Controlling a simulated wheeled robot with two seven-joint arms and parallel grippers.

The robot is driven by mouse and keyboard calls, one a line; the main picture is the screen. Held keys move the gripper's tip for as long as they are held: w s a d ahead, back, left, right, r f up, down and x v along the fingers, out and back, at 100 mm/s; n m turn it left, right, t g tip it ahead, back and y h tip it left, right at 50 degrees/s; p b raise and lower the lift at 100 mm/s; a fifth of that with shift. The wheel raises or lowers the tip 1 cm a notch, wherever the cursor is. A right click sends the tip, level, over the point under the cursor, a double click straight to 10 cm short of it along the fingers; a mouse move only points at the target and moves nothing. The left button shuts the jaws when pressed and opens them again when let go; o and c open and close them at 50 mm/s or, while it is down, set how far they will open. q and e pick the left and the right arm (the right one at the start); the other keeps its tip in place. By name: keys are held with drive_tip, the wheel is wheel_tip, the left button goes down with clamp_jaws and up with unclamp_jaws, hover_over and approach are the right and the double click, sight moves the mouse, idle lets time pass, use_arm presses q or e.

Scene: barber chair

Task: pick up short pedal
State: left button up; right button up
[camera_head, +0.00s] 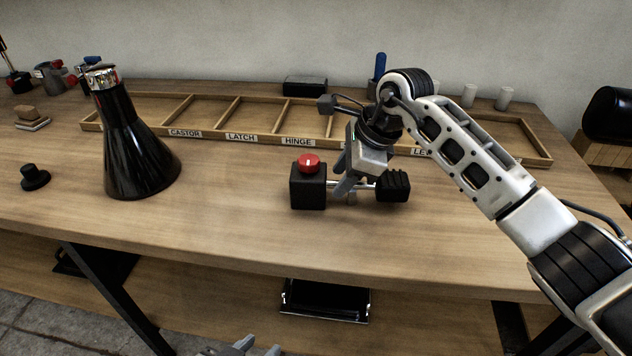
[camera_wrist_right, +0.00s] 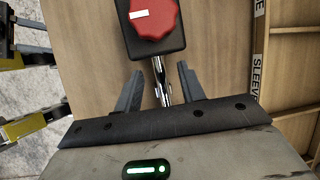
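A black ribbed pedal pad (camera_head: 393,186) sits at the right end of a chrome rod (camera_wrist_right: 160,80) on the table; I take this to be the short pedal. The rod runs left to a black box (camera_head: 308,190) with a red knob (camera_head: 309,163), seen at the top of the wrist view. My right gripper (camera_head: 345,188) is low over the rod. Its fingers are apart, one on each side of the rod, with gaps showing in the wrist view. The pad is hidden there. My left gripper (camera_head: 258,347) shows only two separated fingertips at the bottom edge, below the table.
A long wooden tray (camera_head: 205,108) with labelled compartments lies behind. A black cone-shaped column (camera_head: 135,150) with a chrome top stands at left. A small black knob (camera_head: 34,177) is at far left. White cylinders (camera_head: 469,95) stand at the back right. The table front is clear.

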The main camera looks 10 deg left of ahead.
drive_tip(key=shift+x, duration=0.85)
clamp_jaws()
use_arm(q)
drive_tip(key=shift+w, duration=0.1)
use_arm(e)
drive_tip(key=shift+r, duration=0.15)
drive_tip(key=shift+r, duration=0.6)
use_arm(q)
drive_tip(key=b, duration=0.1)
drive_tip(key=f+b, duration=0.1)
drive_tip(key=b, duration=0.1)
drive_tip(key=shift+d, duration=0.2)
use_arm(e)
drive_tip(key=s+r, duration=1.1)
drive_tip(key=s, duration=0.3)
drive_tip(key=shift+d+r, duration=0.35)
drive_tip(key=shift+d, duration=0.05)
